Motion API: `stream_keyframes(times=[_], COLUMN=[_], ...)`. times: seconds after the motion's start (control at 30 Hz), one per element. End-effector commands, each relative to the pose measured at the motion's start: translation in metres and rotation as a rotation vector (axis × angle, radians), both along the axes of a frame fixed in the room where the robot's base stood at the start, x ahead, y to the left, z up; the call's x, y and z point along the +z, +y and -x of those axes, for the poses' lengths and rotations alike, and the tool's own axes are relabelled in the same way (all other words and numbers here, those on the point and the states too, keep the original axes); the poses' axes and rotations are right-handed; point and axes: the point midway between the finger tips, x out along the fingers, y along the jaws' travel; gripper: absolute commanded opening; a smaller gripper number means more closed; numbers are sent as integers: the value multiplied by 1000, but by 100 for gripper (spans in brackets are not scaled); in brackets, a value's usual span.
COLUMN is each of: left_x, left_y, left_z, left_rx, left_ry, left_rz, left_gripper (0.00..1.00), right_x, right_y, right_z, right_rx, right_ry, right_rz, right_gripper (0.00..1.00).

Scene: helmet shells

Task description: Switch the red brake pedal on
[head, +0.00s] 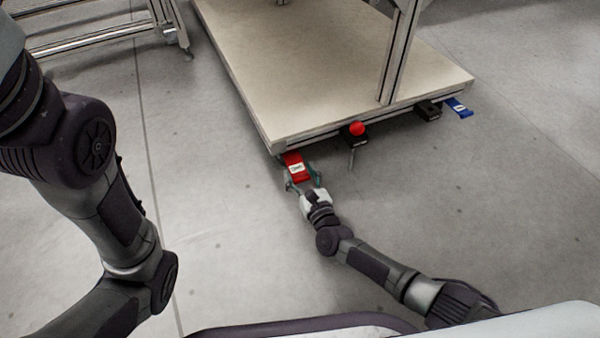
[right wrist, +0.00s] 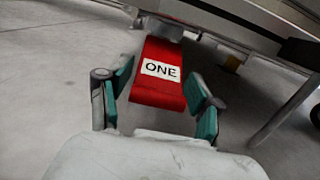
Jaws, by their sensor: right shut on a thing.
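The red brake pedal (head: 292,159) sticks out from under the near left corner of the wooden platform trolley (head: 310,60). In the right wrist view the pedal (right wrist: 158,92) is a red plate with a white label reading "ONE", and it slopes toward the camera. My right gripper (head: 304,180) is at the pedal's near end. In the right wrist view its green-padded fingers (right wrist: 160,104) stand on either side of the pedal, shut on it. My left arm shows at the left of the head view, but its gripper is out of view.
A red ball knob (head: 357,128) on a lever and a blue pedal (head: 459,107) sit along the trolley's near edge, right of the red pedal. A metal frame (head: 90,38) stands at the upper left. The grey floor (head: 220,235) in front is clear.

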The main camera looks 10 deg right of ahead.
Motion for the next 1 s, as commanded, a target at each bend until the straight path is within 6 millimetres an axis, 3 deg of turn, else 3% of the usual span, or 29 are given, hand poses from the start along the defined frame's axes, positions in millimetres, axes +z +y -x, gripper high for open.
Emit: stream_keyframes(times=[0.43, 0.47, 0.53, 0.87, 1.0], left_x=[0, 0, 0, -1, -1], left_y=[0, 0, 0, 0, 0], left_z=[-1, -1, -1, -1, 0], left_rx=[0, 1, 2, 3, 3], left_ry=[2, 2, 2, 3, 1], left_rz=[0, -1, -1, -1, -1], left_gripper=[69, 69, 69, 69, 69], right_x=[-4, -4, -4, -4, -7], right_y=[-1, -1, -1, -1, -5], right_z=[-1, -1, -1, 1, 16], right_rx=[11, 11, 11, 11, 12], right_ry=[-58, -58, -58, -57, -54], right_rz=[-16, -16, -16, -17, -18], right_gripper=[1, 65, 75, 75, 75])
